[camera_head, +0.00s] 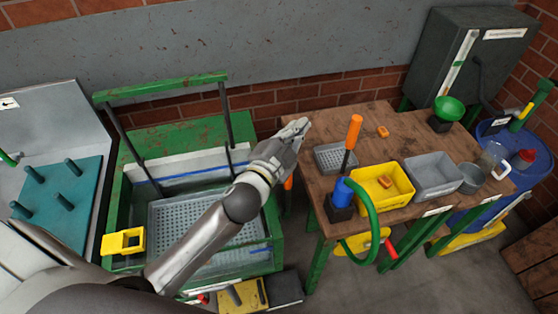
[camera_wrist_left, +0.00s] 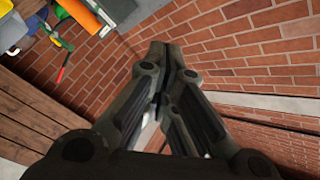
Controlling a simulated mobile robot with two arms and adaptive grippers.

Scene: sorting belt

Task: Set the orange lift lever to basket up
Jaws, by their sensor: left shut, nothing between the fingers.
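A small orange upright piece (camera_head: 288,183) shows at the right side of the green wash tank (camera_head: 278,240), just below my left gripper; it looks like the lift lever's grip, mostly hidden. The grey mesh basket (camera_head: 190,225) sits low inside the tank, partly covered by my left arm. My left gripper (camera_head: 303,124) is shut and empty, above the tank's right edge near the table's left end, apart from the orange piece. Its closed fingers (camera_wrist_left: 166,62) fill the middle of the left wrist view. My right gripper is not seen.
An orange handle on a dark rod (camera_head: 353,131) rises by a blue holder (camera_head: 343,190) on the wooden table (camera_head: 400,140). Yellow (camera_head: 372,203) and grey bins stand to its right. A green frame (camera_head: 160,86) stands over the tank. A brick wall is behind.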

